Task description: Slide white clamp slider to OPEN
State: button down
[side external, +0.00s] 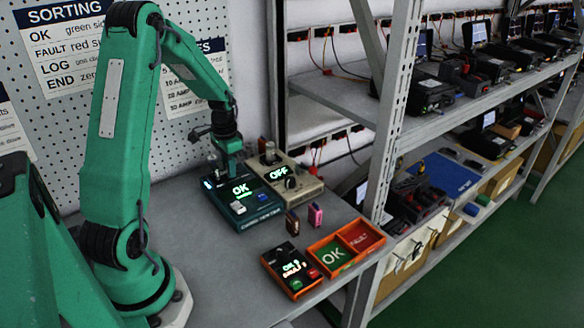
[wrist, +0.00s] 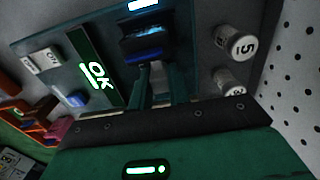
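A teal tester (side external: 243,203) with a lit OK screen lies under my gripper (side external: 230,160). It also fills the middle of the wrist view (wrist: 105,38). My gripper (wrist: 159,72) points down at its socket, fingers apart by a narrow gap with nothing clearly between them. A dark blue block (wrist: 146,46) in the socket lies just beyond the fingertips; I cannot tell whether they touch. A white labelled block (wrist: 43,60) sits on the tester's far side, beyond the screen. No clamp slider marked OPEN is readable, and I cannot tell which part is the white clamp slider.
A cream tester (side external: 287,184) showing OFF stands beside the teal one. Two small modules, dark (side external: 292,222) and pink (side external: 315,213), stand nearby. An orange OK/FAULT tray (side external: 318,243) and a small button box (side external: 272,262) are in front. A shelf post (side external: 392,110) rises at right.

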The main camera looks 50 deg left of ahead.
aim_at(243, 172)
jog(key=shift+w, duration=2)
jog(key=c, duration=1.3)
grip_release()
jog(key=shift+c, duration=0.2)
jog(key=shift+r, duration=0.15)
notch_tip(243, 172, up, 8)
jog(key=shift+f, duration=0.2)
